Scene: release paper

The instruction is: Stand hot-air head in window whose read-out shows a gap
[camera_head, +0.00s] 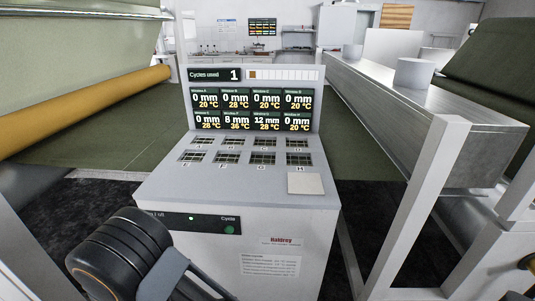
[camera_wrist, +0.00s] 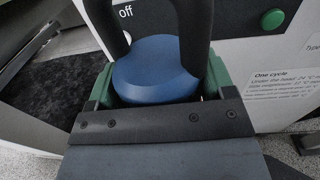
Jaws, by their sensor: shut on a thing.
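A grey machine (camera_head: 245,200) stands in the middle of the head view. Windows A to H lie in two rows on its top; window F (camera_head: 228,157) and window G (camera_head: 263,158) are in the front row. The read-out panel (camera_head: 252,108) shows F at 8 mm, 36 °C and G at 12 mm, 28 °C; the others show 0 mm. In the wrist view my gripper (camera_wrist: 156,85) is shut on a blue rounded piece, seemingly the hot-air head (camera_wrist: 155,70), between green pads. It is in front of the machine's front panel. The head view does not clearly show it.
The cycle counter (camera_head: 234,74) reads 1. A green Cycle button (camera_head: 229,229) is on the front panel. A pale square plate (camera_head: 305,183) lies at the top's front right. A metal beam (camera_head: 430,110) runs along the right; a yellow roller (camera_head: 90,105) is at left.

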